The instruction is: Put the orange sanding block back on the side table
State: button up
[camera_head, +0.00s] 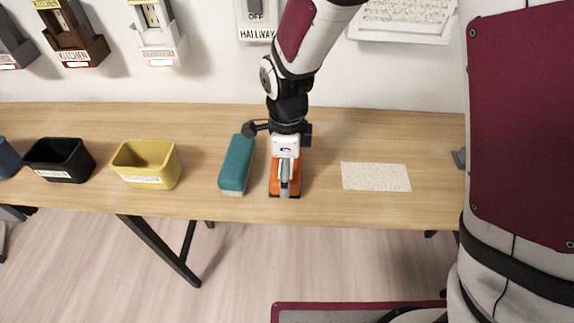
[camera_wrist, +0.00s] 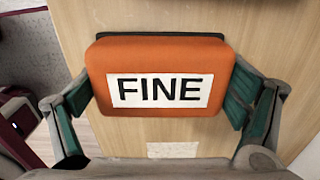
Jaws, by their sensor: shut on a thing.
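The orange sanding block (camera_head: 285,188) is at the wooden side table (camera_head: 220,118), near its front edge, in the head view. In the wrist view the orange block (camera_wrist: 160,75) shows a white label reading FINE. My gripper (camera_wrist: 165,95) is shut on the block, with a green-padded finger at each side. In the head view my gripper (camera_head: 286,165) points down over the block and hides part of it. I cannot tell whether the block touches the tabletop.
A teal block (camera_head: 236,163) lies just left of my gripper. A speckled rectangular sheet (camera_head: 375,177) lies to the right. A yellow bin (camera_head: 147,162) and a black bin (camera_head: 59,160) stand further left. Switch and outlet boards (camera_head: 157,35) hang on the wall behind.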

jog(key=shift+f, duration=0.25)
jog(key=o, duration=0.9)
jog(key=shift+r+b, duration=0.15)
jog(key=shift+b, duration=0.25)
notch_tip(320, 180, up, 14)
jog(key=p, duration=0.3)
jog(key=s+d+r+n+t, duration=0.1)
jog(key=s+d+r+n, duration=0.75)
jog(key=d, duration=0.45)
jog(key=s+d+r+n+t, duration=0.1)
jog(key=s+d+n, duration=0.2)
jog(key=s+n, duration=0.3)
jog(key=s+d+n, duration=0.4)
jog(key=s, duration=0.4)
notch_tip(320, 180, up, 10)
jog(key=t+p, duration=0.2)
jog(key=p, duration=0.6)
jog(key=shift+d+p, duration=0.1)
jog(key=shift+p, duration=0.2)
